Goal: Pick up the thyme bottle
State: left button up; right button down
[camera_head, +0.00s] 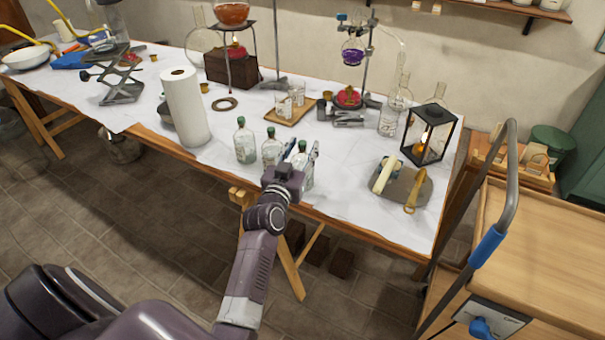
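Three clear glass bottles with green caps stand near the front edge of the table: a left bottle (244,146), a middle bottle (270,154) and a right bottle (302,159). No label is readable, so I cannot tell which is the thyme bottle. My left gripper (302,150) reaches over the table's front edge at the right bottle. Its fingers are spread apart, one on each side of that bottle as seen from here. I cannot tell whether they touch it. The gripper's body hides the bottle's lower part. My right gripper is out of view.
A paper towel roll (187,108) stands left of the bottles. A grey tray (401,185) and a black lantern (429,134) are to the right. A wooden board (290,113) with glass jars lies behind. A wooden cart (545,245) stands beside the table.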

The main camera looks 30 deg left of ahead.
pick_arm(q)
grip_shut()
dwell(0.4)
jog(key=shift+r, duration=0.2)
